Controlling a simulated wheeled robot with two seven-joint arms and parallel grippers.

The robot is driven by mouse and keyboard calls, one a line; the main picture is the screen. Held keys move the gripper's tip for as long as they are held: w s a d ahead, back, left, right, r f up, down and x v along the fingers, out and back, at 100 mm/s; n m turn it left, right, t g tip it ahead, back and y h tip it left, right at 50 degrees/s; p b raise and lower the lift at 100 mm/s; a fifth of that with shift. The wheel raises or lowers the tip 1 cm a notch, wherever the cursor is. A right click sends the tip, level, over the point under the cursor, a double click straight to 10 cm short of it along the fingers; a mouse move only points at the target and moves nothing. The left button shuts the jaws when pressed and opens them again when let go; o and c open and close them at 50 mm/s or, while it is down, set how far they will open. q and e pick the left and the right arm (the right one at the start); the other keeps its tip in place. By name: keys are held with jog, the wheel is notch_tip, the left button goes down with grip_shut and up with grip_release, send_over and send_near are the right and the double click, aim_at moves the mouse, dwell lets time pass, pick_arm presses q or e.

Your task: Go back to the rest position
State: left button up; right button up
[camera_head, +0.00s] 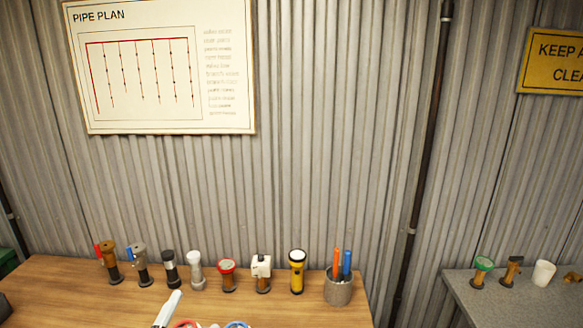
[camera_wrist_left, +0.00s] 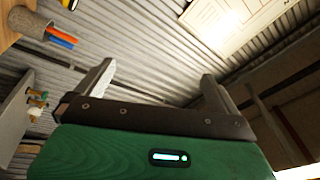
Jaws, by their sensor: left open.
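My left gripper (camera_wrist_left: 157,70) shows in the left wrist view, with its two fingers well apart and only the wall in the background between them. Its green body fills the bottom of that view. In the head view a pale narrow bar (camera_head: 168,310) enters at the bottom edge, and I cannot tell whether it is a finger of mine. My right gripper is in neither view.
A wooden table (camera_head: 60,300) bears a row of torch-like fittings, among them a yellow torch (camera_head: 297,272), and a pen pot (camera_head: 338,290). A grey table (camera_head: 490,305) stands at the right. The corrugated wall (camera_head: 330,130) is behind, with a pipe plan (camera_head: 160,75).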

pick_arm(q)
jog(key=s+a+f+n+g+y, duration=0.25)
jog(key=s+f+n+g, duration=0.2)
jog(key=f, duration=0.35)
jog(key=s+a+f+n+g+y, duration=0.25)
jog(key=s+f+n+g, duration=0.2)
jog(key=f, duration=0.25)
jog(key=s+f+n+g+h, duration=0.15)
jog(key=s+f+g, duration=0.25)
jog(key=s, duration=0.4)
jog(key=s+f+n+g+h, duration=0.1)
jog(key=s+f+n+g, duration=0.25)
jog(key=s, duration=0.35)
notch_tip(320, 180, down, 29)
jog(key=d+m+g, duration=0.1)
jog(key=s+a+f+g, duration=0.1)
jog(key=s+f, duration=0.8)
jog(key=f, duration=0.2)
jog(key=s+a+f, duration=0.2)
jog(key=s+f, duration=0.8)
jog(key=f, duration=0.1)
jog(key=shift+s+a+f+m+g+y, duration=0.15)
jog(key=shift+a+f+m+g+y, duration=0.05)
jog(key=shift+a+m+g+y, duration=0.15)
